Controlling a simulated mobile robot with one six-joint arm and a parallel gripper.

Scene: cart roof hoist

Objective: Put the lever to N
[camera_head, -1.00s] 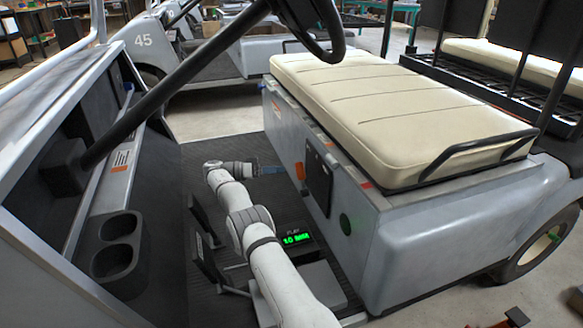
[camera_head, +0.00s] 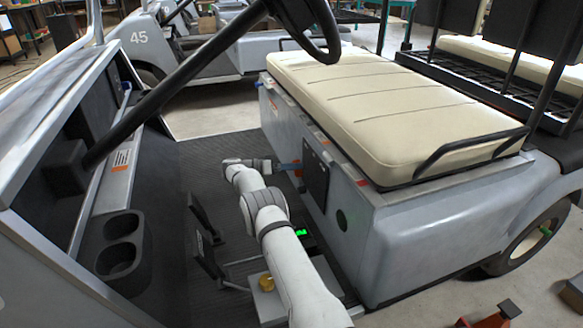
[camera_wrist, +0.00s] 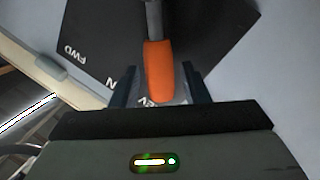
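The lever has an orange grip (camera_wrist: 158,72) on a grey shaft and stands over a black plate (camera_wrist: 95,40) marked FWD, N and REV in the wrist view. The grip's lower end lies over the REV mark, which it partly covers. The N mark (camera_wrist: 110,82) is to its left, with FWD beyond. My gripper (camera_wrist: 158,85) is open, one finger on each side of the grip, with a visible gap on both sides. In the head view, my gripper (camera_head: 287,166) is at the seat base's front panel, by the orange grip (camera_head: 299,172).
The cart's seat base (camera_head: 400,225) carries a cream cushion (camera_head: 390,95). Pedals (camera_head: 207,255) rise from the floor left of my arm. The steering column (camera_head: 190,70) crosses above. The dark floor (camera_head: 215,150) beyond my gripper is clear.

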